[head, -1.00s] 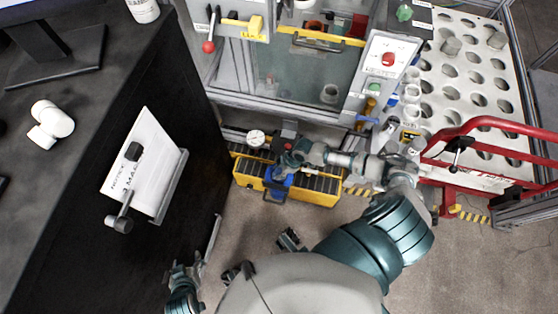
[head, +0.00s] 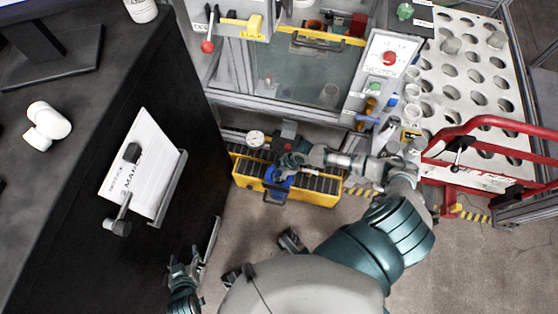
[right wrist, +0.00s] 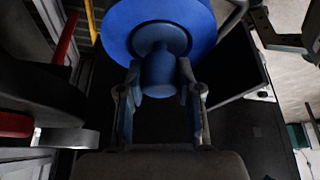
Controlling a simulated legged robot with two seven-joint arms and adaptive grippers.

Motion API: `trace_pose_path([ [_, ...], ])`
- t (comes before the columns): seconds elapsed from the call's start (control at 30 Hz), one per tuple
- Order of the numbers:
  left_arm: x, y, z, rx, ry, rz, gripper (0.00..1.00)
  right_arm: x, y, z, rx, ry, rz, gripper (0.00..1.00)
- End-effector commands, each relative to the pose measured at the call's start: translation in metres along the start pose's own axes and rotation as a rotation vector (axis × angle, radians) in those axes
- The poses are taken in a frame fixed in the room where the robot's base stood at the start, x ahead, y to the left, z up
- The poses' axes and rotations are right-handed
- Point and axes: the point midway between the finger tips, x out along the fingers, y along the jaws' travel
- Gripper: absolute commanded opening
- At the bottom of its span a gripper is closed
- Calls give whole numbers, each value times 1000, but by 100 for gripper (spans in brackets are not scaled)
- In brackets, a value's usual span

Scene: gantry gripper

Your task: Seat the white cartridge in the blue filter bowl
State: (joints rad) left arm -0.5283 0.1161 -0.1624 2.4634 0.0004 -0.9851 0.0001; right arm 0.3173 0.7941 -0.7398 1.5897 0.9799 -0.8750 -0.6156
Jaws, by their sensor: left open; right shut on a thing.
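My right gripper (head: 291,163) is over the yellow-edged roller tray at the foot of the machine. In the right wrist view its fingers (right wrist: 160,90) are closed on the neck of a blue round part (right wrist: 198,38) with a wide disc. This part may be the blue filter bowl; its inside is hidden. It also shows as blue below the gripper in the head view (head: 278,181). No white cartridge can be surely made out; a white cylindrical piece (head: 48,120) lies on the dark desk at left. My left gripper (head: 184,268) is open and empty, low beside the desk.
The yellow tray (head: 325,199) holds black rollers, with a round gauge (head: 255,138) behind it. A glass-fronted machine (head: 310,75) stands behind. A red railing (head: 480,125) and a white perforated table (head: 465,85) are at right. Floor in front of the tray is partly free.

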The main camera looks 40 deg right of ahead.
Motion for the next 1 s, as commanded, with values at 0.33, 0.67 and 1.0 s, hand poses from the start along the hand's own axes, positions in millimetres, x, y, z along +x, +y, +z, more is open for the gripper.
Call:
trace_pose_path([
  [0.33, 2, 1, -7, 0, 39, 3, 63, 3, 0, 1, 0, 1, 1, 4],
  [0.67, 2, 1, -7, 0, 38, 3, 63, 3, 0, 1, 0, 0, 0, 64],
  [1.0, 2, 1, -7, 0, 38, 3, 63, -30, 0, 3, -3, -1, 1, 64],
])
